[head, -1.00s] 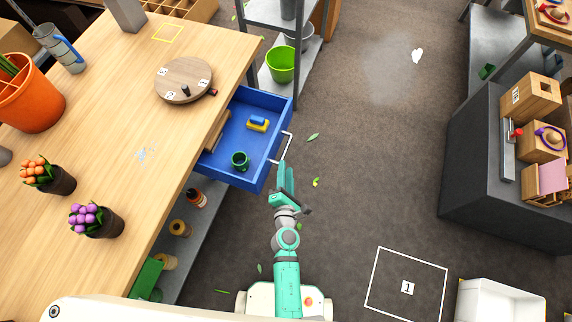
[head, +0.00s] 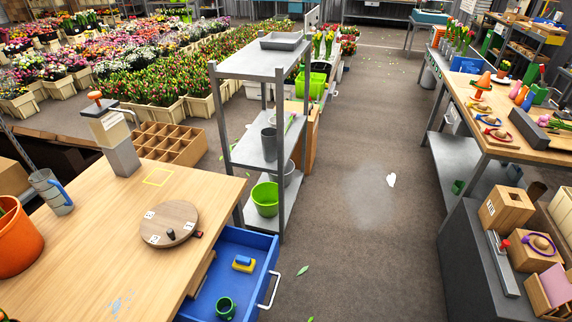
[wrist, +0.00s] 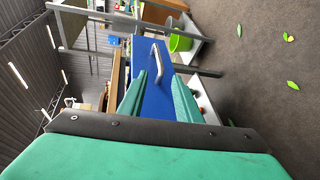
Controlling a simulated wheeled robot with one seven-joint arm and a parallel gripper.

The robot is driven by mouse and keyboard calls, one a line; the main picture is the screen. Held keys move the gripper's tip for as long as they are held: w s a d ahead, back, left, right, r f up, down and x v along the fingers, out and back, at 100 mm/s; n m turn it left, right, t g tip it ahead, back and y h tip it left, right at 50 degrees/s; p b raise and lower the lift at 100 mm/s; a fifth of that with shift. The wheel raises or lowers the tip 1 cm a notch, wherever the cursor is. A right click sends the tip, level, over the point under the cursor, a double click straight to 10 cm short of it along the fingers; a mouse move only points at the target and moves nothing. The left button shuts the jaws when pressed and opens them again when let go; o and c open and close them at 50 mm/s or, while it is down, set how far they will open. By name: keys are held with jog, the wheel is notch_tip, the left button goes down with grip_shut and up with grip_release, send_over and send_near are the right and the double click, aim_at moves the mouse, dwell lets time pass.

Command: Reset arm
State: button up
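My gripper (wrist: 157,98) shows in the wrist view with its two teal fingers apart and nothing between them. Beyond the fingers is the front of the blue drawer (wrist: 146,78) with its metal handle (wrist: 156,62); the handle looks clear of the fingers. In the head view the blue drawer (head: 211,307) stands pulled out from the wooden workbench (head: 85,262). It holds a yellow and blue block-like item (head: 243,264) and a green cup (head: 226,308). My arm and gripper are out of the head view.
A grey shelf rack (head: 262,66) with a lime green bucket (head: 265,198) stands behind the drawer. A round wooden turntable (head: 170,222) sits on the workbench. A dark cabinet with wooden boxes (head: 506,214) is at the right. The floor aisle (head: 352,250) between is open, with scattered leaves.

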jog(key=s+d+r+m+h, duration=0.1)
jog(key=s+d+r+m, duration=0.1)
jog(key=s+r+m, duration=1.6)
jog(key=shift+s+d+r+m, duration=0.2)
jog(key=shift+s+m, duration=0.3)
jog(key=shift+m, duration=0.4)
jog(key=shift+w, duration=0.1)
dwell(0.5)
